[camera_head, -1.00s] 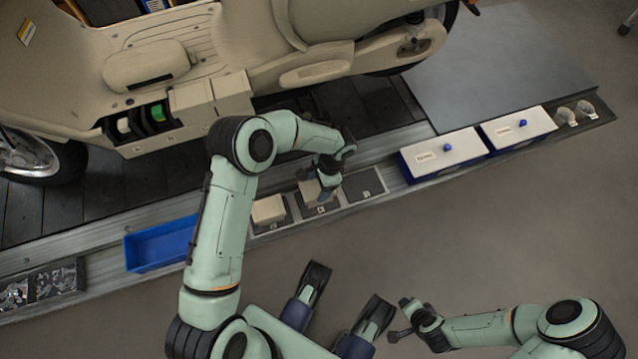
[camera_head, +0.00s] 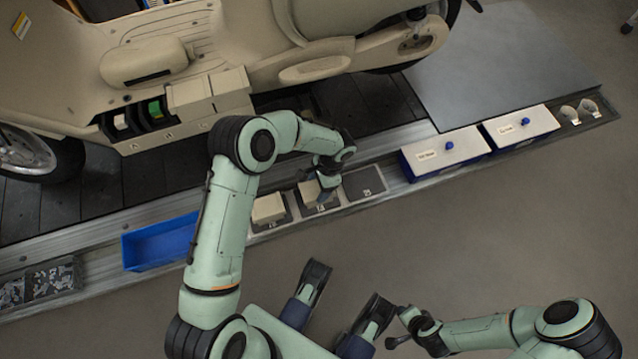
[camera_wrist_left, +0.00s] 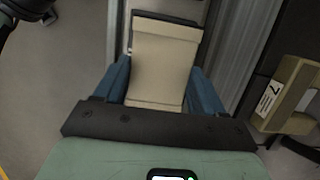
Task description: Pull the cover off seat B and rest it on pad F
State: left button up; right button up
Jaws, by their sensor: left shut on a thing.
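My left gripper (camera_head: 322,190) is shut on a beige cover (camera_head: 311,192) at the middle dark pad of three. The left wrist view shows the cover (camera_wrist_left: 160,62) between the blue fingers, with a dark pad edge beyond it. I cannot tell whether the cover bears fully on the pad. On the vehicle, two seats stand open, one with a white part (camera_head: 121,121) and one with a green part (camera_head: 155,110). Two beige covers (camera_head: 191,97) close the seats to their right. The pad and seat letters are too small to read surely. My right gripper (camera_head: 394,327) is open and empty.
Another beige cover (camera_head: 268,208) lies on the left pad; the right pad (camera_head: 364,182) is bare. A blue tray (camera_head: 160,245) stands left. Two white-lidded blue boxes (camera_head: 445,152) stand right. In the wrist view a labelled beige block (camera_wrist_left: 287,95) is close on the right.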

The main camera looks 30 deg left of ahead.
pick_arm(q)
jog(key=shift+f+b, duration=0.4)
jog(key=shift+f, duration=0.15)
dwell(1.5)
jog(key=o, duration=1.2)
jog(key=shift+o, duration=0.2)
